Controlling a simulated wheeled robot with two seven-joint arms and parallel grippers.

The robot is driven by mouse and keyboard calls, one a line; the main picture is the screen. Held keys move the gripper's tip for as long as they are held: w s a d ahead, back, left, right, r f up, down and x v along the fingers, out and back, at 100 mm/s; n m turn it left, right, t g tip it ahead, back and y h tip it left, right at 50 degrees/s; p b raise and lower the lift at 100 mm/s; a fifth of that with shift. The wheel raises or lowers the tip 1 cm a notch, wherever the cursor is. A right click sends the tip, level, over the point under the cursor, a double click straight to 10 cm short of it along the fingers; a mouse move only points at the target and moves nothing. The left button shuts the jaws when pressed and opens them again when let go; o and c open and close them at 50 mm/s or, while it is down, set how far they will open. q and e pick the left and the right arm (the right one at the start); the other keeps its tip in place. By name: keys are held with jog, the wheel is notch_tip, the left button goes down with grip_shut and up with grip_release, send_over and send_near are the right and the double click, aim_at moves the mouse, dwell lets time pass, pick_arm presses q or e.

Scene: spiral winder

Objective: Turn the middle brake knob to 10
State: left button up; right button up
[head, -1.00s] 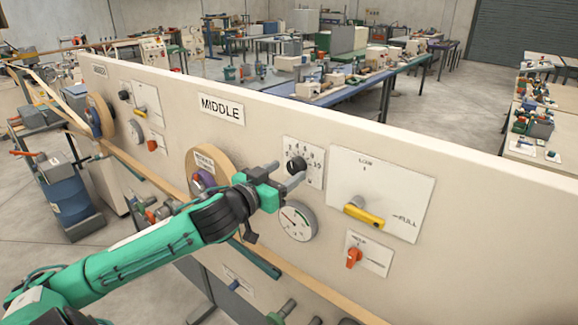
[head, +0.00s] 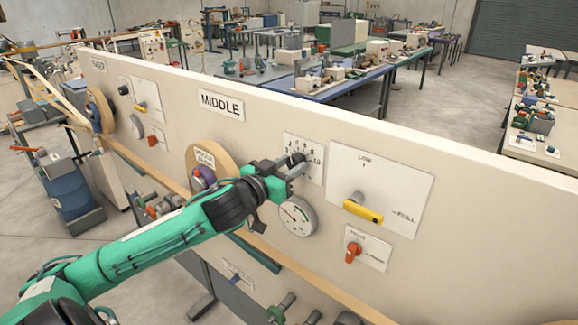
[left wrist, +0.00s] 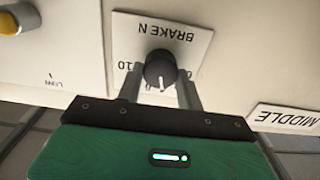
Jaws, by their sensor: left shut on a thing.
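The middle brake knob is a black round knob (left wrist: 160,70) on a white scale plate marked BRAKE (left wrist: 185,28), which appears upside down in the left wrist view. Its white pointer mark faces down in that picture, away from the 10 at the left. In the head view the knob (head: 297,159) sits low on the numbered plate (head: 317,148), right of the MIDDLE sign (head: 221,104). My left gripper (head: 294,166) is shut on the knob, with one finger on each side in the left wrist view (left wrist: 161,78). My right gripper is not in view.
A round gauge (head: 298,216) is just below my gripper. A yellow lever (head: 363,211) and an orange knob (head: 353,252) are at the right. A wooden-rimmed wheel (head: 222,157) is at the left. The panel above the plate is clear.

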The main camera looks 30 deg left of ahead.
pick_arm(q)
jog(key=shift+m, duration=0.3)
jog(key=m+p, duration=0.1)
jog(key=m, duration=0.2)
jog(key=shift+m, duration=0.3)
jog(key=m, duration=0.4)
jog(key=shift+d+m, duration=0.1)
jog(key=shift+m, duration=0.2)
jog(key=m+p, duration=0.1)
jog(key=m, duration=0.3)
jog(key=shift+d+f+m, duration=0.1)
jog(key=shift+m, duration=0.2)
jog(key=m, duration=0.3)
jog(key=shift+f+m+p, duration=0.1)
jog(key=shift+m+p, duration=0.2)
jog(key=shift+m, duration=0.4)
